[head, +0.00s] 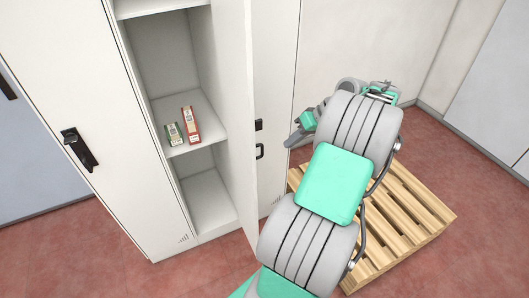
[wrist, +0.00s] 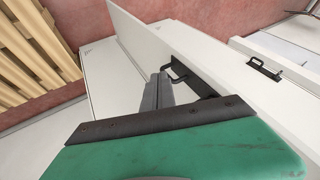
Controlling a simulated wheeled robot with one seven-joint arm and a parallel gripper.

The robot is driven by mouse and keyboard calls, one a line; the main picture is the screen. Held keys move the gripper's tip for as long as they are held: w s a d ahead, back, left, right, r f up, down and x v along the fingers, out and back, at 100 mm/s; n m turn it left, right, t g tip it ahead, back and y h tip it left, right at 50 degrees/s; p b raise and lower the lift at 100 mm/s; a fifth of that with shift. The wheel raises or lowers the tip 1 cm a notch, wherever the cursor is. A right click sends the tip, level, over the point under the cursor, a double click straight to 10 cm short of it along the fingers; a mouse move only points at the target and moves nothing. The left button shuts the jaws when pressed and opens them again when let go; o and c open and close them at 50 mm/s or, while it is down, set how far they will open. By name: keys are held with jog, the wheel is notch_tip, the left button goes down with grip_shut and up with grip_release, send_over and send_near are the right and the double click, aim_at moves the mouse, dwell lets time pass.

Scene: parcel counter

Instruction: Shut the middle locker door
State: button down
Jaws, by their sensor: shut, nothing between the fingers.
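The middle locker door (head: 236,110) stands open, nearly edge-on in the head view, swung out toward me. In the wrist view it is the long white panel (wrist: 148,38) running from upper left to lower right. My gripper (head: 292,142) is to the right of the door, on its outer side, with its fingers pointing left. In the wrist view the shut, empty fingers (wrist: 157,85) are close to a black handle (wrist: 180,72). I cannot tell whether they touch it or the door. The open middle compartment (head: 172,60) shows shelves.
A green-and-white box (head: 173,134) and a red box (head: 190,125) lie on the middle compartment's shelf. The left locker door (head: 65,90) is shut, with a black handle (head: 80,148). A wooden pallet (head: 405,215) is on the floor at right, below my arm.

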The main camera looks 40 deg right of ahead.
jog(key=w+a+f+p, duration=0.1)
jog(key=w+a+f, duration=0.4)
jog(key=a+f, duration=0.1)
jog(key=shift+p+x, duration=0.3)
jog(key=shift+x, duration=0.55)
